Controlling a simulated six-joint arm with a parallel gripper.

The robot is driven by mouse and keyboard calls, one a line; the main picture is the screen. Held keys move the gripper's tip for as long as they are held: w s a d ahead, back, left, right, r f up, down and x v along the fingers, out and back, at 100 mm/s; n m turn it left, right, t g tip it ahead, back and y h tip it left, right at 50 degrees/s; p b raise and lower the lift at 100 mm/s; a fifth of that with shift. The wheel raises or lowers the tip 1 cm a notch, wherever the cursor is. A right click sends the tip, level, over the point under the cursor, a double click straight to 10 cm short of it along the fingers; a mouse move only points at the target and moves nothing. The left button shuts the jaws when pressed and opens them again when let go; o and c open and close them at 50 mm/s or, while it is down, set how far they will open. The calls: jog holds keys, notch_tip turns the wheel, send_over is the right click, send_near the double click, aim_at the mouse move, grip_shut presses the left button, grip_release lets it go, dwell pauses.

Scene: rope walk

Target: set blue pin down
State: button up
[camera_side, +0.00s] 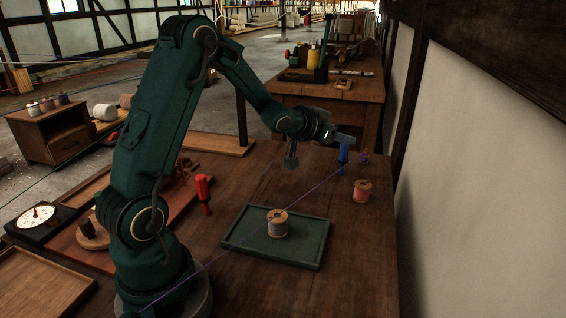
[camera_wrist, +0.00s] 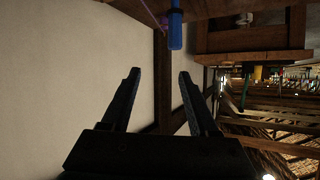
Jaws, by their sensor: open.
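The blue pin (camera_side: 343,157) stands upright at the far right part of the wooden table, by the purple line. It also shows in the wrist view (camera_wrist: 175,30), at the top, ahead of the fingertips and apart from them. My gripper (camera_side: 350,140) is open and points right, close to the top of the blue pin in the side view. In the wrist view my gripper (camera_wrist: 159,74) has its two fingers spread with nothing between them.
A red pin (camera_side: 203,193) stands at left. A purple line (camera_side: 240,241) crosses over the table. The wall (camera_side: 480,170) bounds the right.

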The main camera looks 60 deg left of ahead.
jog(key=s+d+r+g, duration=0.3)
jog(key=s+d+r, duration=0.2)
jog(key=s+d, duration=0.5)
jog(key=shift+s+h, duration=0.4)
jog(key=shift+s, duration=0.6)
jog(key=shift+o, duration=0.5)
jog(key=s+d+f+m+g+h, duration=0.1)
jog(key=s+d, duration=0.3)
jog(key=s, duration=0.4)
jog(key=s+d+f+m+g+h, duration=0.1)
jog(key=s+d, duration=0.3)
jog(key=s, duration=0.4)
jog(key=shift+f+g+h, duration=0.25)
jog(key=shift+g+h, duration=0.15)
jog(key=shift+g, duration=0.5)
jog(key=shift+d, duration=0.1)
jog(key=shift+w, duration=0.1)
